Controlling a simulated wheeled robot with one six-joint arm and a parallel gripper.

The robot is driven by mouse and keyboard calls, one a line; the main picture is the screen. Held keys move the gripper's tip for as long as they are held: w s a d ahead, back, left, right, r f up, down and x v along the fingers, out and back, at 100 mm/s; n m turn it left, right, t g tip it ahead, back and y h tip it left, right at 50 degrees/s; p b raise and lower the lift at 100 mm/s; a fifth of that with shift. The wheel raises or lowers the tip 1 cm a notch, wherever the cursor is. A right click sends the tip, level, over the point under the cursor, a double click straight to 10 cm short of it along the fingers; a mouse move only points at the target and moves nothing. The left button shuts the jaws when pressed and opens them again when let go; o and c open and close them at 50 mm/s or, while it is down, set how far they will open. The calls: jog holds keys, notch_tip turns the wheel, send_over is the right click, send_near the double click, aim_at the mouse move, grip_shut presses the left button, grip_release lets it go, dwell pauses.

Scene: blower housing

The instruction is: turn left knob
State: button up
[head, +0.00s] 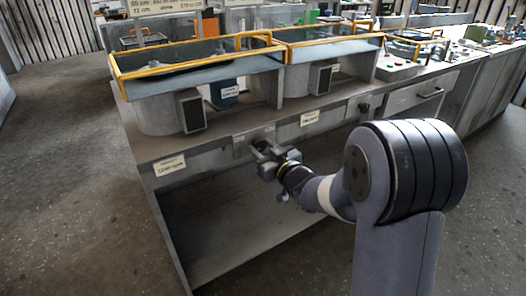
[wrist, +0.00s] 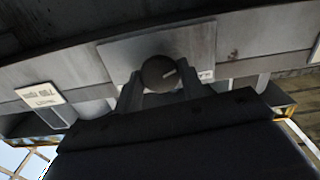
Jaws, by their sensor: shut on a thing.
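The left knob is a dark round knob (wrist: 158,73) with a pale pointer line, on a grey plate (wrist: 205,42) on the front panel. In the wrist view my gripper (wrist: 160,85) has a finger on each side of the knob and is shut on it. The pale line slants up to the right in that view. In the head view my gripper (head: 264,150) reaches the bench's front panel from the right, and it mostly hides the knob. A second dark knob (head: 364,107) sits farther right on the same panel, apart from my gripper.
The grey bench (head: 150,147) carries two blower housings with yellow rails (head: 190,63). A white label (head: 170,165) is on the panel to the left and another (head: 310,118) to the right. A drawer handle (head: 430,92) sticks out farther right. The space below the panel is open.

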jog(key=shift+n+b, duration=0.65)
jog(key=shift+n, duration=0.15)
jog(key=o, duration=1)
jog(key=shift+c, duration=0.2)
jog(key=p+v, duration=0.1)
jog(key=v, duration=1)
jog(key=shift+w, duration=0.2)
